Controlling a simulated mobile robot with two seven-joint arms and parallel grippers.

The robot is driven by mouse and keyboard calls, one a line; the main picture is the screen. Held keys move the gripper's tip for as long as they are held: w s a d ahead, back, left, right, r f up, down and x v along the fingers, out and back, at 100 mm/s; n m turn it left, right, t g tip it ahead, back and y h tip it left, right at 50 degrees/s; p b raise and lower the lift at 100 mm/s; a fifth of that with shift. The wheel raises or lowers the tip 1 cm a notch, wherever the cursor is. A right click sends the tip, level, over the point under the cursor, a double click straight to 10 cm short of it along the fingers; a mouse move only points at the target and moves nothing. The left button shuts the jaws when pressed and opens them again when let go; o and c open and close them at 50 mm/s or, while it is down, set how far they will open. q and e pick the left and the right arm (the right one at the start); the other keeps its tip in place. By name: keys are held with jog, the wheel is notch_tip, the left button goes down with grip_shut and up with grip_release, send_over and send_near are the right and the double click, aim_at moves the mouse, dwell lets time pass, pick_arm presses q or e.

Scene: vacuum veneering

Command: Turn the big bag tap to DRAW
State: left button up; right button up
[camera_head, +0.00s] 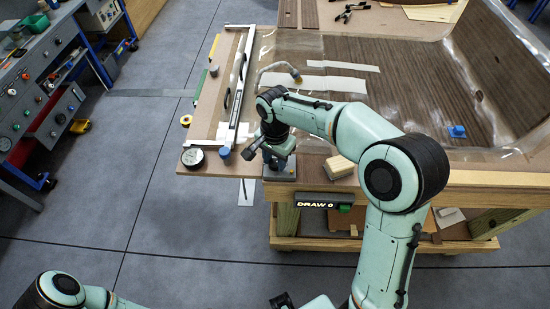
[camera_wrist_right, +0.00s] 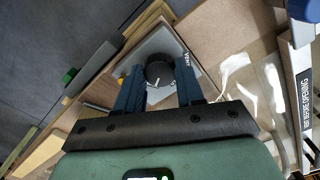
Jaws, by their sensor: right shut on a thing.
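The big bag tap has a black round knob (camera_wrist_right: 159,70) with a white pointer mark, on a light grey plate (camera_wrist_right: 158,44) lettered VENT along its right side. My right gripper (camera_wrist_right: 161,77) is shut on the knob, one blue finger on each side. In the head view the right gripper (camera_head: 279,164) reaches down to the grey tap block (camera_head: 281,176) at the table's front edge and hides the knob. The left gripper's fingers do not show.
A clear bag (camera_head: 513,150) with dark veneer (camera_head: 385,70) covers much of the table (camera_head: 500,180). A wood block (camera_head: 339,167), a hose (camera_head: 275,68) and a long metal bar (camera_head: 240,85) are near the gripper. A control bench (camera_head: 45,60) stands left, across clear floor.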

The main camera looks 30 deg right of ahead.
aim_at(275, 163)
dwell(0.4)
jog(key=o, duration=1)
jog(key=shift+o, duration=0.2)
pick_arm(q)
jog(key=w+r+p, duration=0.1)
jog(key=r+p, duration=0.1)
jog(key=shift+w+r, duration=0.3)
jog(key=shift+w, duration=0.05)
pick_arm(e)
notch_tip(275, 163, up, 13)
jog(key=shift+r, duration=0.2)
